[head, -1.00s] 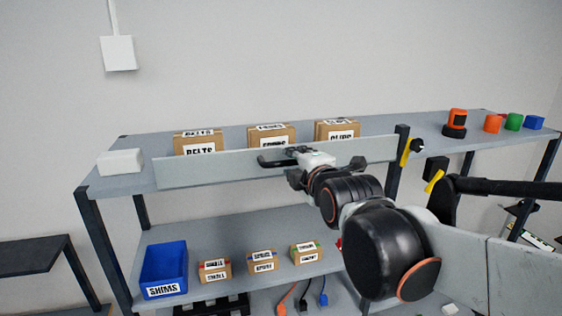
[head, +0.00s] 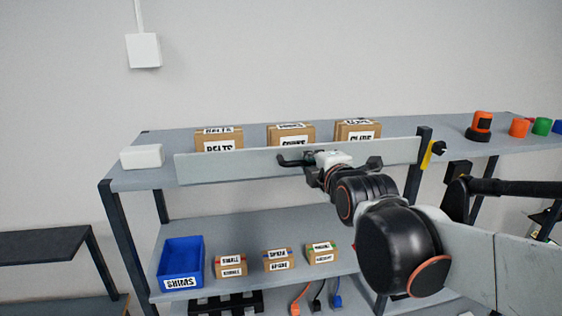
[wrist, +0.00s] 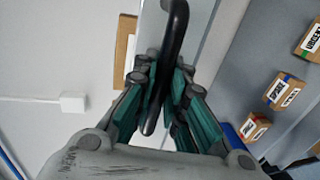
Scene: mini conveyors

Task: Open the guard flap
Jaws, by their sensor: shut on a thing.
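The guard flap (head: 225,166) is a long grey panel along the front edge of the upper shelf, in front of the boxes there. Its black bar handle (head: 290,161) stands out from its front face. My gripper (head: 316,161) is at the handle in the head view. In the wrist view, the teal-padded fingers of my gripper (wrist: 165,92) are closed around the black handle (wrist: 176,35), which runs between them. The flap's grey face (wrist: 212,45) shows behind the handle. My wrist hides part of the flap in the head view.
Boxes labelled BELTS (head: 219,140) and others stand behind the flap. A white block (head: 142,157) lies at the shelf's left end. An orange-black object (head: 479,126) stands at the right. Below are a blue SHIMS bin (head: 181,264) and small boxes (head: 230,264).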

